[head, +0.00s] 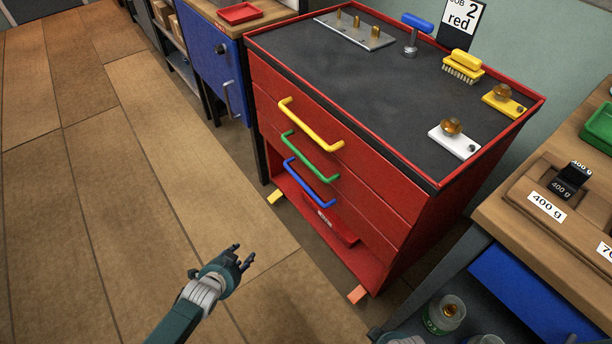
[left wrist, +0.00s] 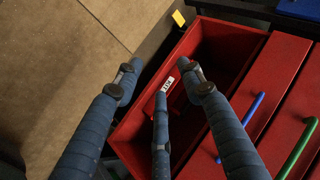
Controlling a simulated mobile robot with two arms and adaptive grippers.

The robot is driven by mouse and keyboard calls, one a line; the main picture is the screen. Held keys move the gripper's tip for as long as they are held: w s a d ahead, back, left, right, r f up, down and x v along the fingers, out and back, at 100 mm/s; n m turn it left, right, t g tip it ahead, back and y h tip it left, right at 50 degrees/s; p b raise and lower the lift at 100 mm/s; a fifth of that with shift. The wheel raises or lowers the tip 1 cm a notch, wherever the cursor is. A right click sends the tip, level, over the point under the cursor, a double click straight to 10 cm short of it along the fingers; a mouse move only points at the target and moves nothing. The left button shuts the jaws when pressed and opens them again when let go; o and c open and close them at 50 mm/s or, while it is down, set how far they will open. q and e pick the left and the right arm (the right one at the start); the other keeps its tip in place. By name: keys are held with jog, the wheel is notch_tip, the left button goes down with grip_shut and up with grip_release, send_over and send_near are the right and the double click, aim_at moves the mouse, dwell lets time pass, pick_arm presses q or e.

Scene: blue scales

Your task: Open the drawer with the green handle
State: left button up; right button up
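The green handle (head: 309,156) is on the middle drawer front of a red cabinet (head: 400,200), between a yellow handle (head: 310,124) above and a blue handle (head: 308,182) below. The drawer fronts look flush and closed. My left gripper (head: 243,258) is in front of the cabinet, low and to the left of the handles, touching nothing. The left wrist view shows its three fingers (left wrist: 158,84) spread and empty, facing the open bottom space. There the green handle (left wrist: 297,148) and blue handle (left wrist: 243,126) lie to the right.
A red box with a white label (head: 338,228) lies in the cabinet's open bottom. Several tools stand on the dark top (head: 370,95). A blue cabinet (head: 220,75) is at the left, a wooden bench with weights (head: 535,215) at the right. Floor at left is clear.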

pick_arm(q)
jog(key=w+d+r+m+t+h+b, duration=0.25)
jog(key=w+d+r+m+b, duration=0.3)
jog(key=w+r, duration=0.45)
jog(key=m+t+h+b, duration=0.2)
jog(key=m+h+b, duration=0.2)
jog(key=m, duration=0.3)
send_near(304, 161)
jog(key=f, duration=0.1)
jog(key=b+x, duration=0.2)
jog(key=x, duration=0.8)
jog(key=shift+w+a+b, duration=0.15)
jog(key=shift+w+b, duration=0.15)
jog(key=shift+b, duration=0.1)
jog(key=shift+w, duration=0.3)
pick_arm(e)
jog(key=w+r+t, duration=0.1)
jog(key=w+r, duration=0.1)
jog(key=r, duration=0.5)
jog(key=w+r+t, duration=0.1)
jog(key=w+r, duration=0.2)
jog(key=r, duration=0.4)
jog(key=shift+w+a+t, duration=0.25)
jog(key=shift+a+t, duration=0.05)
jog(key=shift+a, duration=0.1)
pick_arm(q)
jog(key=shift+c, duration=0.3)
grip_shut()
